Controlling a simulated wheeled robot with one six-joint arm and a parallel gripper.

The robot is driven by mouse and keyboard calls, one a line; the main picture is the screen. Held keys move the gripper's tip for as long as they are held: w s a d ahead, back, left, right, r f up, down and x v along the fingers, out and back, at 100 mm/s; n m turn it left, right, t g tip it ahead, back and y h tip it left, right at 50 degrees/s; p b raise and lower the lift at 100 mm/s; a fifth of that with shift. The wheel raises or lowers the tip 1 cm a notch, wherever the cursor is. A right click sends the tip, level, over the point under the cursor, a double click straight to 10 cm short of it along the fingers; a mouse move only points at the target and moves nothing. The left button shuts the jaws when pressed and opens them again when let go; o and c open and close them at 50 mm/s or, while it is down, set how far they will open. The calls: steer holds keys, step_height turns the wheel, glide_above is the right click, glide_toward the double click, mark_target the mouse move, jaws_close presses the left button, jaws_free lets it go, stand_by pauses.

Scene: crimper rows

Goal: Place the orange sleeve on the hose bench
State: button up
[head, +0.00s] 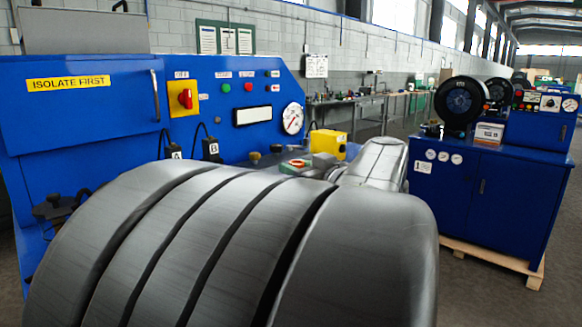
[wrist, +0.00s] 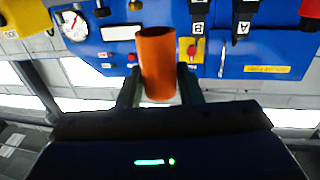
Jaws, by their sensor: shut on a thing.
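The orange sleeve (wrist: 158,62) is a short open tube in the wrist view. My gripper (wrist: 159,78) is shut on it, with one dark finger on each side. The wrist picture is upside down, with the blue machine panel behind the sleeve. In the head view my large grey arm links fill the front and hide my gripper.
The blue crimper machine (head: 95,130) stands close at left, with a red knob (head: 186,98), a gauge (head: 292,118) and a yellow box (head: 328,143). A second blue machine (head: 500,190) stands on a wooden pallet (head: 492,262) at right. Open floor lies between them.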

steer(key=w+d+v, duration=0.1)
steer(key=v, duration=0.4)
steer(key=w+d+f+n+g+y, duration=0.1)
steer(key=w+f, duration=0.4)
steer(key=f, duration=0.4)
steer(key=w+d+f+g, duration=0.1)
steer(key=w+f, duration=0.4)
steer(key=f, duration=0.4)
step_height(320, 180, down, 23)
steer(key=w+a+n+y, duration=0.1)
steer(key=w+a+y, duration=0.1)
step_height(320, 180, up, 6)
steer(key=p, duration=1.3)
steer(key=shift+a+g+p, duration=0.15)
steer(key=shift+g+p, duration=0.2)
steer(key=shift+g, duration=0.05)
steer(key=shift+w+n, duration=0.1)
steer(key=shift+n, duration=0.2)
